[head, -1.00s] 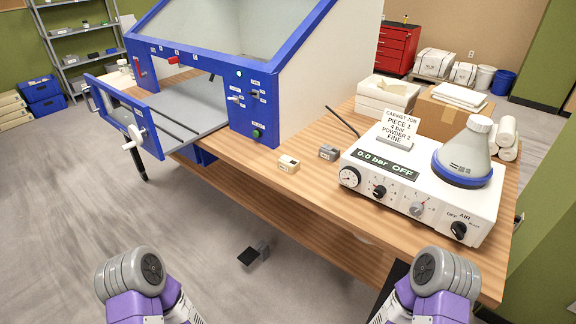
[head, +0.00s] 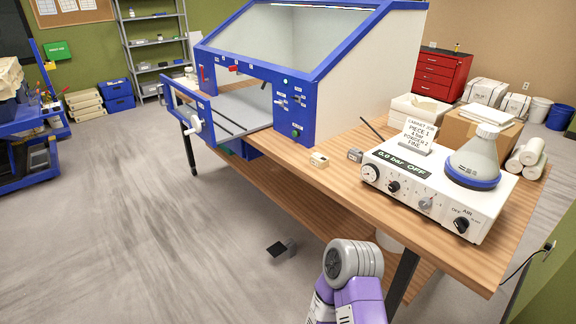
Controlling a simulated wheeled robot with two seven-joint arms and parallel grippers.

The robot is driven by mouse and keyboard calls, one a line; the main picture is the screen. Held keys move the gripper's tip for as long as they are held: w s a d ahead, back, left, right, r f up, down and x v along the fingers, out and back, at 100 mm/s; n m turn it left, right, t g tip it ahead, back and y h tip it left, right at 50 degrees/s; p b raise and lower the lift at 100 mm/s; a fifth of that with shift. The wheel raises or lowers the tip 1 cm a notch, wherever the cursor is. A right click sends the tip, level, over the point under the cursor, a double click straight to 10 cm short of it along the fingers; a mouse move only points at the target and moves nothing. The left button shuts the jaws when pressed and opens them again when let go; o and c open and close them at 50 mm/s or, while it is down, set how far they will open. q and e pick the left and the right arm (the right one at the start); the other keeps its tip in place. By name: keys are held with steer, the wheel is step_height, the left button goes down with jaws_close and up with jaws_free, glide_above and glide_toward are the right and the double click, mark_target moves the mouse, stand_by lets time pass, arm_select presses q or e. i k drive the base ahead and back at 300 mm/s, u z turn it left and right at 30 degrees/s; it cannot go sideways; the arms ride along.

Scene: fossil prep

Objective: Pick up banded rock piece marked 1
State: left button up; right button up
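Two small blocks lie on the wooden bench top between the blue cabinet and the white control unit. One is a cream block (head: 319,160) with a dark mark on top. The other is a grey block (head: 355,155) just to its right. They are too small here for me to read a number or make out bands clearly. Both stand free, with nothing touching them. A purple and grey part of one of my arms shows at the bottom, in front of the bench. Neither gripper is in view.
The blue cabinet (head: 307,122) has its side door (head: 190,112) swung open. The white control unit (head: 430,188) reads 0.0 bar OFF, with a card (head: 418,135) naming piece 1. A pedal (head: 277,249) lies on the floor. Floor at left is clear.

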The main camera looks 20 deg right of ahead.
mark_target(319, 161)
steer(key=u, duration=0.25)
steer(key=i, duration=1.35)
steer(key=z, duration=0.85)
steer(key=i, duration=1)
steer(key=z, duration=1.1)
